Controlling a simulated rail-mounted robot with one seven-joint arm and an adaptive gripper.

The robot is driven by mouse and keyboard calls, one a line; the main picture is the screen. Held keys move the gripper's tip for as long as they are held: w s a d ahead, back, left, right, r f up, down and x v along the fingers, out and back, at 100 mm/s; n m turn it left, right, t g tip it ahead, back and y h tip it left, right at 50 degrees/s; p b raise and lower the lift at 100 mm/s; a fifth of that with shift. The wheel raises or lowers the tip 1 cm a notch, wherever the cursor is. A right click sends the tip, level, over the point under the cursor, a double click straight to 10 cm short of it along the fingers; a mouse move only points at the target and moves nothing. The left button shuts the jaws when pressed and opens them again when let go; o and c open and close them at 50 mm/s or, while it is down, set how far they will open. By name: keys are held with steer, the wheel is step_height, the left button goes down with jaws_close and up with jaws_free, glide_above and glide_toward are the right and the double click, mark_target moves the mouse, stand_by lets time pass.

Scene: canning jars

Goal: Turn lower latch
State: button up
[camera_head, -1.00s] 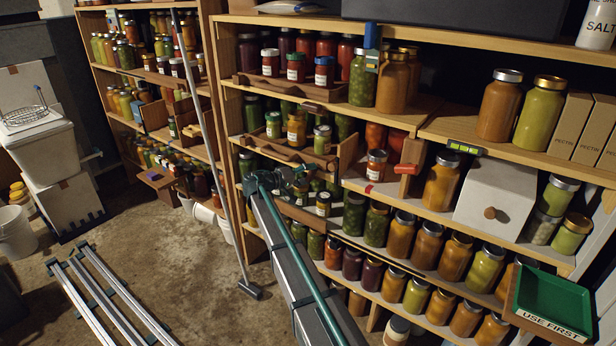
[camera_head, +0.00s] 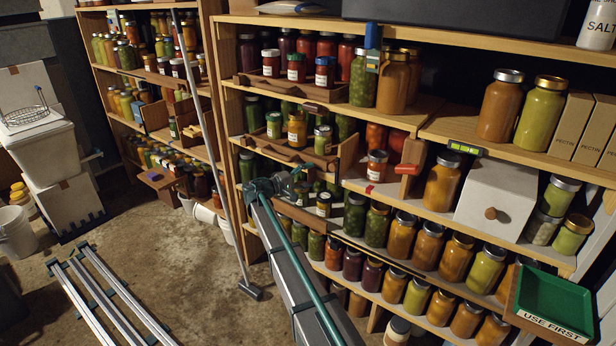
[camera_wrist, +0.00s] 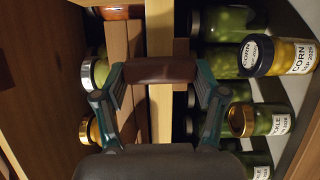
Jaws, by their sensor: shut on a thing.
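The lower latch is a dark brown turn-piece (camera_wrist: 160,71), seen crosswise between my fingertips in the wrist view. It lies across a pale wooden strip, with a brown board beside it. My gripper (camera_wrist: 160,82) is shut on it, one teal finger at each end. In the head view my gripper (camera_head: 294,176) is at the middle shelves of the near rack, and the latch is hidden or too small to make out there. A similar brown upper latch (camera_head: 314,108) sits on the shelf edge above.
Jars stand close by: a corn jar (camera_wrist: 293,56) and pickle jars (camera_wrist: 270,119) in the wrist view. A red-handled piece (camera_head: 408,169) projects from the shelf to the right. A grey pole (camera_head: 205,130) leans at the left. The floor at left holds metal rails (camera_head: 105,295).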

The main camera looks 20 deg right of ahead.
steer(key=o, duration=1.1)
steer(key=shift+o, duration=0.2)
steer(key=v, duration=1.2)
steer(key=shift+w, duration=0.1)
